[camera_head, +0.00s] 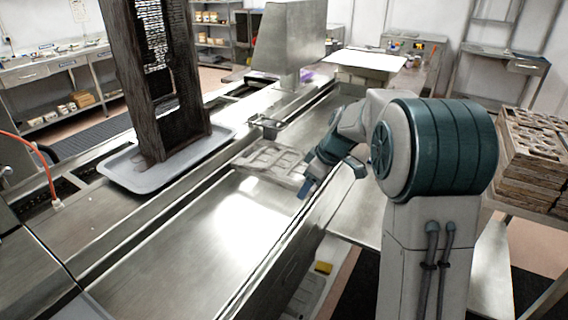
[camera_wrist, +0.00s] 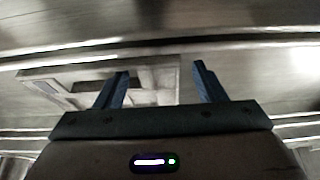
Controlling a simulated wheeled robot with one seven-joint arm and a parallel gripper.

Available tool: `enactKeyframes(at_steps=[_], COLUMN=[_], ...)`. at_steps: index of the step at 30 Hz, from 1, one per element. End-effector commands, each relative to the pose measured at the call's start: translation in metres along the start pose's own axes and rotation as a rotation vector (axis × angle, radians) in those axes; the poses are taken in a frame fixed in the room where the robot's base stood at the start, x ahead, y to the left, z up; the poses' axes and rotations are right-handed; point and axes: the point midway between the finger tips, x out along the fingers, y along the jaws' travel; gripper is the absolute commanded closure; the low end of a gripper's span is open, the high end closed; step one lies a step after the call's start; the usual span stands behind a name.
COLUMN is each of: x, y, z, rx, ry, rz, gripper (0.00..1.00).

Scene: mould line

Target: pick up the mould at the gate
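The mould (camera_head: 262,160) is a flat grey-beige block with several recesses. It lies on the shiny metal line, beside a small metal gate fitting (camera_head: 268,124). My gripper (camera_head: 308,176) is at the mould's right end in the head view, with its blue fingers pointing down. In the wrist view my gripper (camera_wrist: 161,72) has its two fingers wide apart, with nothing held. The mould (camera_wrist: 60,77) shows beyond the fingers there, mostly to the left. Its right edge lies between the fingertips. I cannot tell whether a finger touches it.
A grey tray (camera_head: 117,172) with a tall dark brown structure (camera_head: 150,90) stands left of the line. A metal box on a post (camera_head: 289,40) stands farther along. Stacked brown moulds (camera_head: 535,150) are at the right. The near part of the line (camera_head: 190,245) is clear.

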Motion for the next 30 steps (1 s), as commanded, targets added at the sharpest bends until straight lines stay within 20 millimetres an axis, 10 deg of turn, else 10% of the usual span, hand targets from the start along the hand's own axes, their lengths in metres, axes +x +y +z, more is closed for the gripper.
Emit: enactKeyframes(at_steps=[6,20,30], x=[0.0,-0.007,-0.03], y=[0.0,-0.006,-0.05], z=[0.0,-0.003,-0.014], rx=[0.0,-0.001,-0.004], ry=[0.0,0.003,0.004], rz=[0.0,0.002,0.003], gripper=[0.94,0.93,0.93])
